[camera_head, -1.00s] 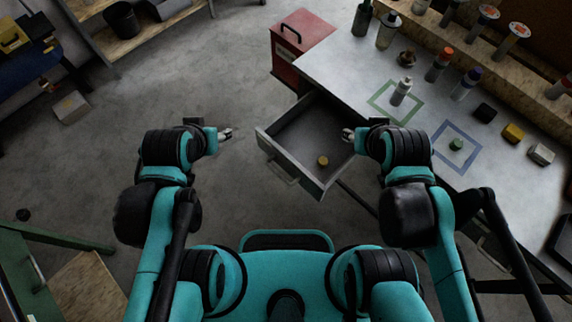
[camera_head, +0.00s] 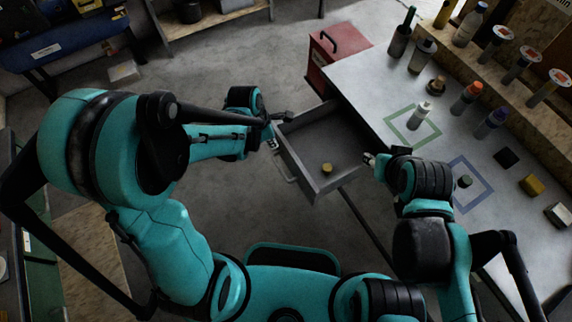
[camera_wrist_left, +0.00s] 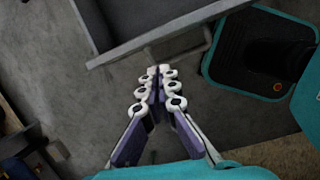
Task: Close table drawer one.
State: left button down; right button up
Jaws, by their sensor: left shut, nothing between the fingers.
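The table drawer (camera_head: 331,187) is pulled out from the grey table (camera_head: 354,82), with a small yellow-brown item (camera_head: 326,168) inside. Its front panel and bar handle (camera_head: 287,168) face the lower left. My left gripper (camera_head: 272,143) is shut and empty, just outside the drawer front, near its far corner. In the left wrist view the shut fingers (camera_wrist_left: 160,72) point toward the drawer front (camera_wrist_left: 165,32) and its handle (camera_wrist_left: 193,50); whether they touch it I cannot tell. My right gripper (camera_head: 369,158) is small at the drawer's right side by the table edge; its fingers are unclear.
Bottles (camera_head: 422,113) and small blocks (camera_head: 531,185) stand on the table around a green square (camera_head: 392,121) and a blue square (camera_head: 487,183). A red cabinet (camera_head: 325,57) stands behind the drawer. The floor left of the drawer is clear.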

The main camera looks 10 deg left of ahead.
pick_arm(q)
notch_tip(320, 180, down, 12)
jog(key=w+d+n+b, duration=0.1)
jog(key=d+n+b, duration=0.1)
jog(key=b, duration=0.2)
jog(key=shift+d+g, duration=0.3)
pick_arm(e)
notch_tip(320, 180, down, 4)
jog(key=shift+s+d+f, duration=0.1)
jog(key=shift+s+f, duration=0.05)
pick_arm(q)
jog(key=shift+w, duration=0.2)
